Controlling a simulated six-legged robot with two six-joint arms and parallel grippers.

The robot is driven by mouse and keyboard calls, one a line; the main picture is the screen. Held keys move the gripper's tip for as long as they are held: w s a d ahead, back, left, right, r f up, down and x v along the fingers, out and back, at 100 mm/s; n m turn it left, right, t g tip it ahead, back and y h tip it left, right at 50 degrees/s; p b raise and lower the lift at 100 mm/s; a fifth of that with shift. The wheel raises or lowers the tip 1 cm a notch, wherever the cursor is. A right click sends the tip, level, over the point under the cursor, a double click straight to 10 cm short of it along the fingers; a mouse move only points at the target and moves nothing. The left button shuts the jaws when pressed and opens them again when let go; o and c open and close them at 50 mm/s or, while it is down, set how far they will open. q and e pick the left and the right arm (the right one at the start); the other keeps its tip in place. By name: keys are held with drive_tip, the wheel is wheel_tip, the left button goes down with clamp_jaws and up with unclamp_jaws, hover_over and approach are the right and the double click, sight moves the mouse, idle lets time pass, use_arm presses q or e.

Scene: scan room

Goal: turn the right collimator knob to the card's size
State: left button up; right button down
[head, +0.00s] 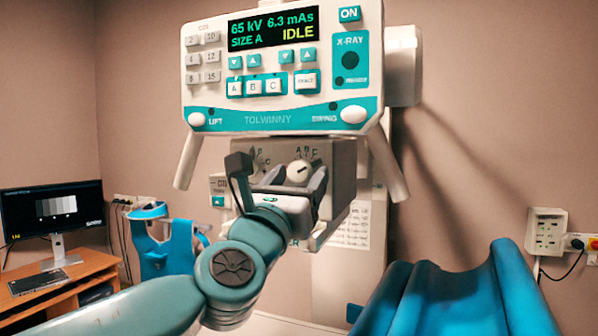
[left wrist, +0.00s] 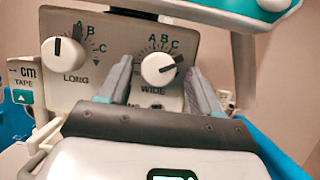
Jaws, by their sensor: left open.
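The right collimator knob, white and marked WIDE (left wrist: 158,68), sits on the collimator face (left wrist: 120,45) with letters A, B, C above it. Its dark pointer mark is at its right, slightly upward, past the letter C as seen here. The left knob, marked LONG (left wrist: 62,58), has its mark near the top. My left gripper (head: 296,181) is open, with one finger on each side of the WIDE knob in the left wrist view (left wrist: 160,76); I cannot tell whether they touch it. The console display (head: 272,28) reads SIZE A and IDLE. I cannot make out the card. My right gripper is out of view.
The console (head: 270,118) with two handles hangs just above my left gripper. A blue couch (head: 450,295) is at the lower right. A desk with a monitor (head: 52,212) and a blue chair-like frame (head: 163,245) are at left. A printed sheet (head: 350,227) hangs behind.

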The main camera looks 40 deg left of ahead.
use_arm(q)
drive_tip(key=shift+s+a+r, duration=0.1)
drive_tip(key=shift+a+r, duration=0.1)
drive_tip(key=shift+a, duration=0.05)
drive_tip(key=shift+w+d, duration=0.1)
drive_tip(key=shift+w, duration=0.15)
drive_tip(key=c, duration=0.4)
drive_tip(key=shift+f, duration=0.1)
drive_tip(key=c, duration=0.6)
drive_tip(key=shift+c, duration=0.2)
